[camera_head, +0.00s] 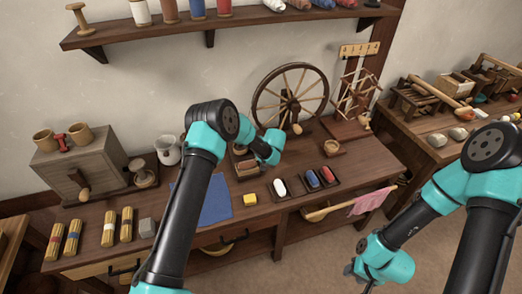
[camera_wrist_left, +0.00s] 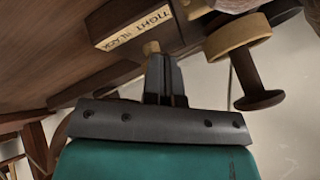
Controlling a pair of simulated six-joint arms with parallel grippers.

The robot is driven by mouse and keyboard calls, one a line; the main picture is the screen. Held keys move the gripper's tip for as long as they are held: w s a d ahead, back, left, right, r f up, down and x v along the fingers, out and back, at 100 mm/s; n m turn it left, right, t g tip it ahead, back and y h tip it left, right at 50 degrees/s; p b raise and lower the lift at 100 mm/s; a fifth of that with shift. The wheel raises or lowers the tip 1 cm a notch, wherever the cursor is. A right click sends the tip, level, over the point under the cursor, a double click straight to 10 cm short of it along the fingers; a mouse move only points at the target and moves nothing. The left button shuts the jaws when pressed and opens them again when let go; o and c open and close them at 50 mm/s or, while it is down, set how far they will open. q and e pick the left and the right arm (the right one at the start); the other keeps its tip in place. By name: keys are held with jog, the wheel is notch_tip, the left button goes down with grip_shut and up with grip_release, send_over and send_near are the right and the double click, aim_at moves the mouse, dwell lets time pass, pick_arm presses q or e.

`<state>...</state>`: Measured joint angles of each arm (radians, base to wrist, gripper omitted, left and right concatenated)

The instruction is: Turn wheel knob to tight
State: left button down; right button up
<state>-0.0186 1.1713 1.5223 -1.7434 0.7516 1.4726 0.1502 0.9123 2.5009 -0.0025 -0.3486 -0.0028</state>
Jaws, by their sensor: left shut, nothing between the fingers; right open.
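The spinning wheel (camera_head: 256,99) stands upright at the back of the table in the head view, with a pale wooden knob (camera_head: 297,129) low at its front. In the left wrist view, a small round brass-coloured knob (camera_wrist_left: 151,47) sits beside a pale label (camera_wrist_left: 134,27) that reads TIGHT and SLACK. My left gripper (camera_wrist_left: 163,62) is shut and empty, its fingertips close to that knob; I cannot tell whether they touch it. In the head view, my left gripper is hidden behind its arm. My right gripper (camera_head: 357,270) hangs open in front of the table, away from the wheel.
A blue cloth (camera_head: 214,205), a yellow block (camera_head: 250,201) and small trays with red, blue and white pieces lie on the table. A wooden box (camera_head: 80,170) stands at left. A shelf (camera_head: 230,27) with spools hangs above. A spool-like wooden piece (camera_wrist_left: 238,37) is near the left gripper.

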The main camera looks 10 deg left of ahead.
pick_arm(q)
jog(key=shift+w, duration=0.1)
dwell(0.6)
jog(key=shift+w+d+r, duration=0.15)
jog(key=shift+w+d, duration=0.2)
jog(key=shift+w, duration=0.2)
jog(key=shift+w+d, duration=0.25)
jog(key=shift+w, duration=0.1)
jog(key=w+d, duration=0.2)
jog(key=shift+d, duration=0.4)
jog(key=d+r, duration=0.7)
jog(key=r, duration=0.1)
jog(key=shift+w, duration=0.15)
